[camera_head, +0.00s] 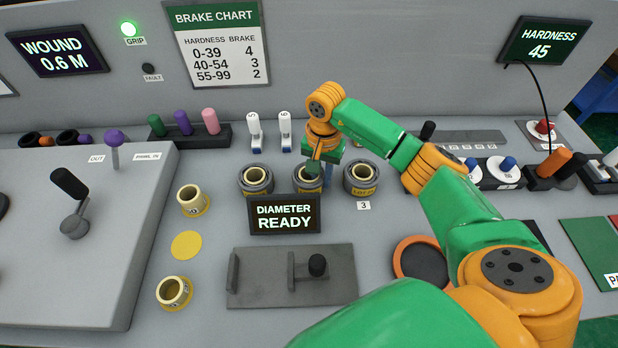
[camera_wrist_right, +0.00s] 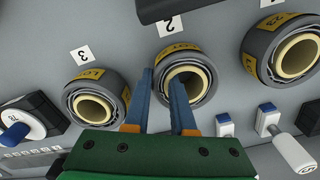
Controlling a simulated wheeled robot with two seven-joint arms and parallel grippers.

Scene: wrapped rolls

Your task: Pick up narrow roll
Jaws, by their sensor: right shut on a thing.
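Three grey-wrapped rolls with cream cores and yellow labels stand in a row in the head view: a left roll (camera_head: 256,181), a middle roll (camera_head: 308,184) and a right roll (camera_head: 361,180). My right gripper (camera_head: 315,166) reaches down onto the middle roll. In the right wrist view my right gripper (camera_wrist_right: 162,80) has one finger inside the core and the other outside, shut on the wall of the middle roll (camera_wrist_right: 203,75). The middle roll stands by the "2" tag. I cannot tell from looks which roll is narrow. My left gripper is not in view.
A "DIAMETER READY" display (camera_head: 284,214) stands just in front of the rolls. A grey plate with a black knob (camera_head: 317,265) lies nearer. Two cream rings (camera_head: 193,200) stand to the left. White-handled switches (camera_head: 254,132) stand behind the rolls. A brake chart (camera_head: 216,45) hangs on the wall.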

